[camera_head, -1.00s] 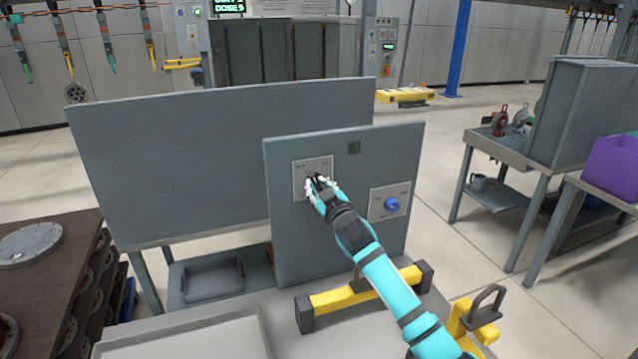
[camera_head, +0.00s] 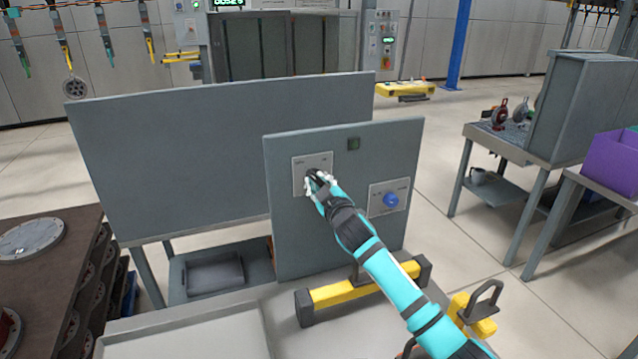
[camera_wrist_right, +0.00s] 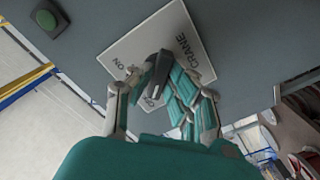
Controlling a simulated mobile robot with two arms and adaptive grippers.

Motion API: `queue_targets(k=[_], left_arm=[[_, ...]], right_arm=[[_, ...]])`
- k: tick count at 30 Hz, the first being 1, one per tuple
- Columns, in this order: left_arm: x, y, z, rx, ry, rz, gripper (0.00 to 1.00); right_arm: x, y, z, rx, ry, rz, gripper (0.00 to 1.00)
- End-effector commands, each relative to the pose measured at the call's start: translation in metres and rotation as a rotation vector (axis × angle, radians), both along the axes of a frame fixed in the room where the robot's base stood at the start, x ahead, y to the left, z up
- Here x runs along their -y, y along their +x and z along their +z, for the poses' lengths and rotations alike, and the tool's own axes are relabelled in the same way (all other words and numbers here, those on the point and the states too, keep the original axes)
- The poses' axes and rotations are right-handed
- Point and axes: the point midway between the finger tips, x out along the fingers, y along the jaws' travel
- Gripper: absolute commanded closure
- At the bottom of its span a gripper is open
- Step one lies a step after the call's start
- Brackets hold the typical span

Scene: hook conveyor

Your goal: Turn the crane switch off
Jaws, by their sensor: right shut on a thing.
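The crane switch plate (camera_head: 299,163) is a light plate on the upright grey panel (camera_head: 290,235). In the right wrist view the plate (camera_wrist_right: 178,28) reads "CRANE" and "ON", with further lettering partly hidden by a finger. The dark switch knob (camera_wrist_right: 160,68) sticks out of the plate. My right gripper (camera_head: 316,182) reaches the plate in the head view. In the right wrist view its fingers (camera_wrist_right: 158,88) are shut around the knob. My left gripper is not in view.
A blue knob (camera_head: 391,200) on a second plate sits lower right on the panel. Yellow feet (camera_head: 345,293) support the panel on the table. A large grey board (camera_head: 180,150) stands behind.

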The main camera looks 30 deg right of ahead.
Motion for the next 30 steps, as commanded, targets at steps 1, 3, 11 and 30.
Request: queue_targets(k=[1, 3, 11, 30], left_arm=[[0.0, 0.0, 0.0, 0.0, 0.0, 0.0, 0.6], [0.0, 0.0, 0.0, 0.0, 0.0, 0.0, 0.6], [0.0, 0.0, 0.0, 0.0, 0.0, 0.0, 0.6], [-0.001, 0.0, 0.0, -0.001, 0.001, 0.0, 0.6]], right_arm=[[0.0, 0.0, -0.001, -0.002, -0.005, -0.001, 1.0], [0.0, 0.0, -0.001, -0.002, -0.005, -0.001, 0.76], [0.0, 0.0, 0.0, -0.001, -0.002, -0.001, 0.62], [-0.021, -0.086, -0.001, -0.002, -0.001, 0.001, 0.62]])
